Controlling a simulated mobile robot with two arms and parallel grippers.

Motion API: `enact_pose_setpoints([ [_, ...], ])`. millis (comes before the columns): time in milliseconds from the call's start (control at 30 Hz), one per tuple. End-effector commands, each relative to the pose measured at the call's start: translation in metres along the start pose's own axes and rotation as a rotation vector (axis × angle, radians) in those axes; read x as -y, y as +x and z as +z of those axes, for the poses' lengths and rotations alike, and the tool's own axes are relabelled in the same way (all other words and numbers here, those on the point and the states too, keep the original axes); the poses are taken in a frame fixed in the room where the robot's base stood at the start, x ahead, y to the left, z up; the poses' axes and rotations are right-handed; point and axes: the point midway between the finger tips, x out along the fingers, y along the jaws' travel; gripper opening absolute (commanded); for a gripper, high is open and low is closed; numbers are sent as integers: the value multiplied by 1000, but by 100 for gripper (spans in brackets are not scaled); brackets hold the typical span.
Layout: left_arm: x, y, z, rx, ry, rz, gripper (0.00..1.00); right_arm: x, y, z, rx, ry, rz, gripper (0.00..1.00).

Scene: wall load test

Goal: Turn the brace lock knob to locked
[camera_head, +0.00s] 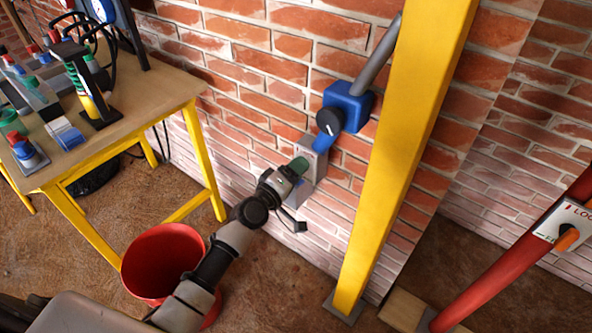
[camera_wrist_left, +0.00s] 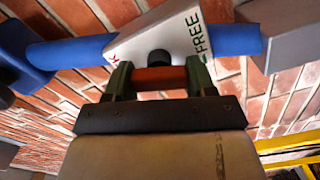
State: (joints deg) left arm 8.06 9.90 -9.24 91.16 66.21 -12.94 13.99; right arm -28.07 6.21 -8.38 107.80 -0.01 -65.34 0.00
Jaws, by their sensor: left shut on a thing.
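My left gripper (camera_head: 299,167) reaches up to the blue brace on the brick wall. In the left wrist view its green fingers (camera_wrist_left: 159,77) are shut on an orange-red knob (camera_wrist_left: 153,79), one finger at each end. The knob sits in front of a white label plate (camera_wrist_left: 165,40) on a blue tube (camera_wrist_left: 233,40). "FREE" shows at the plate's right and a letter K at its left; the rest of that word is hidden. I cannot tell which label the knob points to. In the head view the gripper hides this knob. My right gripper is not in view.
A yellow post (camera_head: 405,130) stands just right of the brace. A blue bracket (camera_head: 345,105) with a black knob is above my gripper. A red bucket (camera_head: 160,250) is beside my arm. A cluttered workbench (camera_head: 120,135) is at left; a red brace (camera_head: 515,255) at right.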

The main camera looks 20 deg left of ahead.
Motion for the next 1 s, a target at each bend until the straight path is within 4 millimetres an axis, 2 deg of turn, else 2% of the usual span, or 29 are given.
enact_pose_setpoints([
  [200,2,0,0,0,-175,-3,32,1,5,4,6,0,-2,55],
  [500,2,0,1,0,-334,-3,32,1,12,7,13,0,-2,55],
  [1000,3,0,1,0,-396,-3,32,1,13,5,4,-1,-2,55],
])
